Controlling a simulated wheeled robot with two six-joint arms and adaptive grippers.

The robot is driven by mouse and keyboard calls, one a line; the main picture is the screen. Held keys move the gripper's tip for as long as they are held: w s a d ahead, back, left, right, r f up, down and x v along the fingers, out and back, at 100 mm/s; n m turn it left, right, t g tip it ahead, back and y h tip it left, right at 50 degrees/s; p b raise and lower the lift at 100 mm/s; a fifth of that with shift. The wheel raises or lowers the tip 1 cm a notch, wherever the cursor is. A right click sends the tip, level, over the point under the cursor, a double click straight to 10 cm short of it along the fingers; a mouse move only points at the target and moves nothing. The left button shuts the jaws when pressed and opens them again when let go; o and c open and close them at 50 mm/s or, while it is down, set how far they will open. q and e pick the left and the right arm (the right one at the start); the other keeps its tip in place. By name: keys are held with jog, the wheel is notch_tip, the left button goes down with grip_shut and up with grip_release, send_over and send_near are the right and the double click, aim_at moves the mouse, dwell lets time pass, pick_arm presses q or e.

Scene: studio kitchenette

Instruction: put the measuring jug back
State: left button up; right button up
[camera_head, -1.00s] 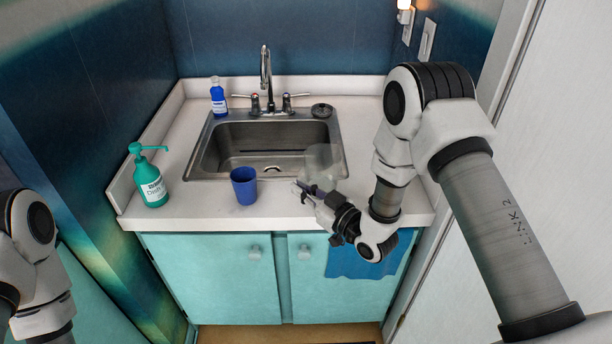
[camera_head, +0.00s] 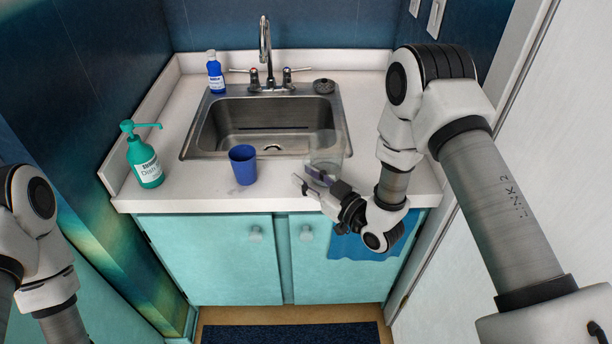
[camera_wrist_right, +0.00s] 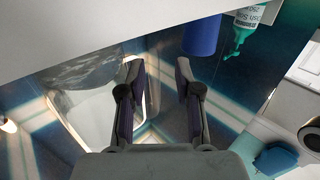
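The clear, see-through measuring jug (camera_head: 326,150) stands at the front right edge of the sink, right of the blue cup. It is faint, and its base is partly hidden by my gripper. It also shows at the left in the right wrist view (camera_wrist_right: 85,100). My right gripper (camera_head: 308,178) is low at the jug's near side. In the wrist view its two fingers (camera_wrist_right: 158,75) are apart, and the jug's edge appears near the left finger. I cannot tell if they touch. My left gripper is out of view; only my left arm shows.
A blue cup (camera_head: 243,165) stands on the counter (camera_head: 200,194) left of the jug. A green soap bottle (camera_head: 145,160) and a small blue bottle (camera_head: 215,74) are farther left. The steel sink (camera_head: 190,145) is behind. A blue towel (camera_head: 362,246) hangs below my right gripper.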

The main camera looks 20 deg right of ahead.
jog(key=p+v, duration=0.3)
jog(key=v, duration=0.8)
jog(key=s+f+m+g+h, duration=0.1)
jog(key=s+f+g+h, duration=0.1)
jog(key=s+f+g, duration=0.35)
jog(key=s+f+m+g+h, duration=0.1)
jog(key=s+f+g+h, duration=0.15)
jog(key=f, duration=0.65)
jog(key=s+d+f+m+g+h, duration=0.1)
jog(key=s+f+m+g+h, duration=0.1)
jog(key=s, duration=0.6)
jog(key=s+d+f+m+g+h, duration=0.1)
jog(key=s+f+m+g, duration=0.1)
jog(key=s+g, duration=0.4)
jog(key=shift+s+d+f+h, duration=0.25)
jog(key=shift+s+f+h, duration=0.1)
jog(key=shift+s+f, duration=0.6)
jog(key=shift+r, duration=0.15)
